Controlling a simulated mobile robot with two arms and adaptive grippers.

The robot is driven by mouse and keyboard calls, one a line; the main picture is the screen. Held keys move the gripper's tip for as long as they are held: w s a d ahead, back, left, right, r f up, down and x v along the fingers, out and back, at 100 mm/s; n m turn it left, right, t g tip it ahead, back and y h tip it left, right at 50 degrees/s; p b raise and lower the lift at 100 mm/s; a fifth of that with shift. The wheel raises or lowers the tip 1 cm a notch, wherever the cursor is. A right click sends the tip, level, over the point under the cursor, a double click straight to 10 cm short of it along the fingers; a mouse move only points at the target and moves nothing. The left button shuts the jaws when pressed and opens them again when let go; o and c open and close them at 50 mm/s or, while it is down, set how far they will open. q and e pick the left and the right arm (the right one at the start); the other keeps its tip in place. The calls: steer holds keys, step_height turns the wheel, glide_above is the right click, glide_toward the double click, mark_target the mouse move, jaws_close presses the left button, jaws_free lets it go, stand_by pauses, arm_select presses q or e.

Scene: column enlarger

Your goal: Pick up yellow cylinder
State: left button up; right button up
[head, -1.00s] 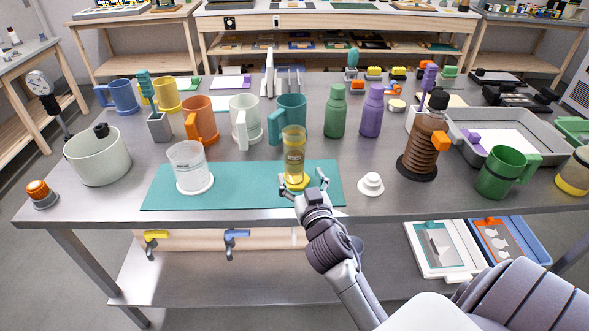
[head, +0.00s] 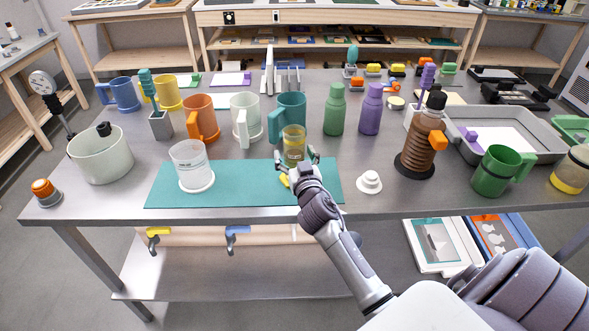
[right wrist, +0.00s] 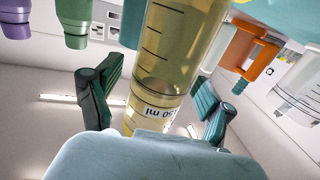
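The yellow cylinder (head: 293,144) is a clear graduated cylinder with yellow liquid and a yellow base. It stands upright on the teal mat (head: 232,192). In the right wrist view the cylinder (right wrist: 165,55) fills the upper middle, with a white volume label. My right gripper (head: 298,162) is right at the cylinder, hiding much of its lower part in the head view. In the right wrist view its fingers (right wrist: 156,98) are spread on both sides of the cylinder, with gaps visible, so it is open. My left gripper is not in view.
A clear beaker (head: 191,167) stands on the mat to the left. A teal mug (head: 288,115) is close behind the cylinder. A small white knobbed piece (head: 369,182) lies right of the mat. A brown bottle (head: 421,143) stands farther right.

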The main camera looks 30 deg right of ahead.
mark_target(297, 147)
jaws_close()
steer(key=shift+r, duration=0.1)
stand_by(0.3)
step_height(297, 147, up, 4)
steer(key=shift+r, duration=0.15)
steer(key=s+d+r, duration=0.5)
steer(key=d+r, duration=0.1)
steer(key=d, duration=0.4)
steer(key=shift+s+r+b, duration=0.25)
steer(key=shift+s+b, duration=0.1)
steer(key=shift+s, duration=0.05)
steer(key=shift+c, duration=2.2)
jaws_free()
jaws_close()
